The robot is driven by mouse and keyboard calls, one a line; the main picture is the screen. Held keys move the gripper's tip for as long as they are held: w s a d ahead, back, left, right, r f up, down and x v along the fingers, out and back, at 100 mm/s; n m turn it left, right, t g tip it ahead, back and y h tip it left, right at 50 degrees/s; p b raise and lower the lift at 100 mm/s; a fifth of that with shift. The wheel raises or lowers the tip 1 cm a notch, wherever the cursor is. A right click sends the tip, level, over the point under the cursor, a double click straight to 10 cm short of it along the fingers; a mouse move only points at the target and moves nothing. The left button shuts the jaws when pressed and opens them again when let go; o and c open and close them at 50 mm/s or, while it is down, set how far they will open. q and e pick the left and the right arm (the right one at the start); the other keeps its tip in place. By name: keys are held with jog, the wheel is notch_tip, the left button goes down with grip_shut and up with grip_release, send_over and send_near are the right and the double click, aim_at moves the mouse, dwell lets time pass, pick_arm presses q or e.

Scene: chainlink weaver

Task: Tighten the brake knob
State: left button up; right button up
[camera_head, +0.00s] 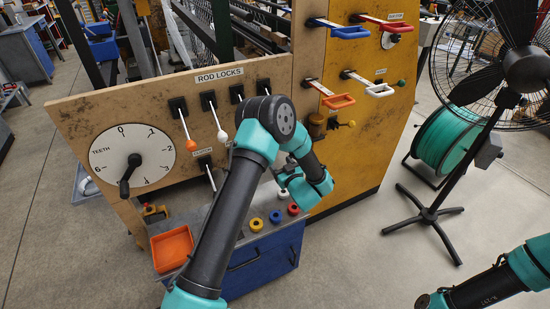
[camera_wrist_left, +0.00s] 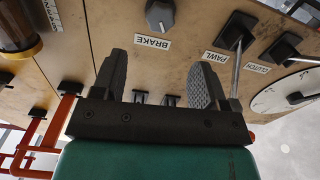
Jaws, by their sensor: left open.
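The brake knob (camera_wrist_left: 160,14) is a dark grey knob on the wooden panel, above the BRAKE label in the left wrist view. In the head view I cannot make it out; my left arm covers that part of the panel. My left gripper (camera_wrist_left: 160,75) is open and empty, its two black fingers spread and pointing toward the panel. The knob lies beyond the fingertips, roughly between them in the picture and apart from them. In the head view the left wrist (camera_head: 290,181) is in front of the panel.
The PAWL switch (camera_wrist_left: 238,28) and CLUTCH switch (camera_wrist_left: 284,47) sit near the knob. The TEETH dial (camera_head: 132,157), rod lock levers (camera_head: 184,135), orange tray (camera_head: 172,248) and orange handle (camera_head: 338,101) surround the arm. A fan (camera_head: 526,68) stands at right; open floor lies before it.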

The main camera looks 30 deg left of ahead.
pick_arm(q)
jog(key=v, duration=0.7)
dwell(0.3)
jog(key=s+d+f+m+h, duration=0.1)
jog(key=s+f+m+h, duration=0.2)
jog(key=f+h, duration=0.3)
jog(key=s+d+f+m+h, duration=0.1)
jog(key=s+f+m+h, duration=0.3)
jog(key=f+h, duration=0.3)
jog(key=s+d+f+m+g+h, duration=0.1)
jog(key=s+d+g+h, duration=0.1)
jog(key=s, duration=0.7)
jog(key=s+d+f+m+g+h, duration=0.2)
jog(key=s+g+h, duration=0.2)
jog(key=s+g, duration=0.3)
jog(key=s, duration=0.2)
jog(key=shift+s+d, duration=0.25)
jog(key=shift+s, duration=0.15)
